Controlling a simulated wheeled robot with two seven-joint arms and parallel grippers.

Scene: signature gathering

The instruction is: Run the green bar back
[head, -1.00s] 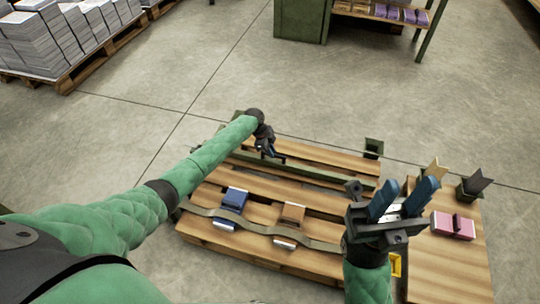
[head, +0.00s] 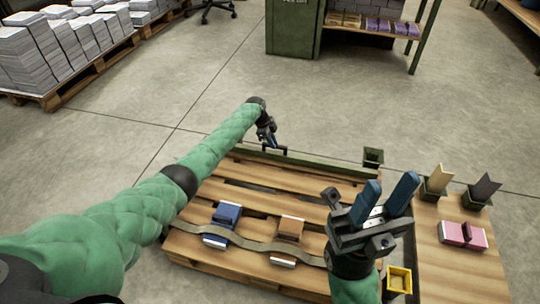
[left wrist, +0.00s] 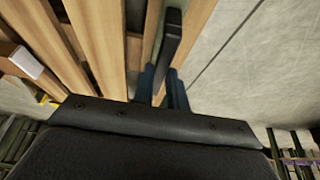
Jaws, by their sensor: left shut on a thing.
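The long green bar (head: 325,168) lies across the far edge of the wooden pallet (head: 200,250). My left gripper (head: 272,146) is at the bar's left part, shut on a dark handle that stands on it. In the left wrist view the blue fingers (left wrist: 164,84) close around this black handle (left wrist: 172,35), with pallet slats to the left and floor to the right. My right gripper (head: 389,188) is open and empty, raised over the pallet's near right corner.
A strap (head: 255,243) crosses a blue block (head: 223,222) and a brown block (head: 289,232) on the pallet.

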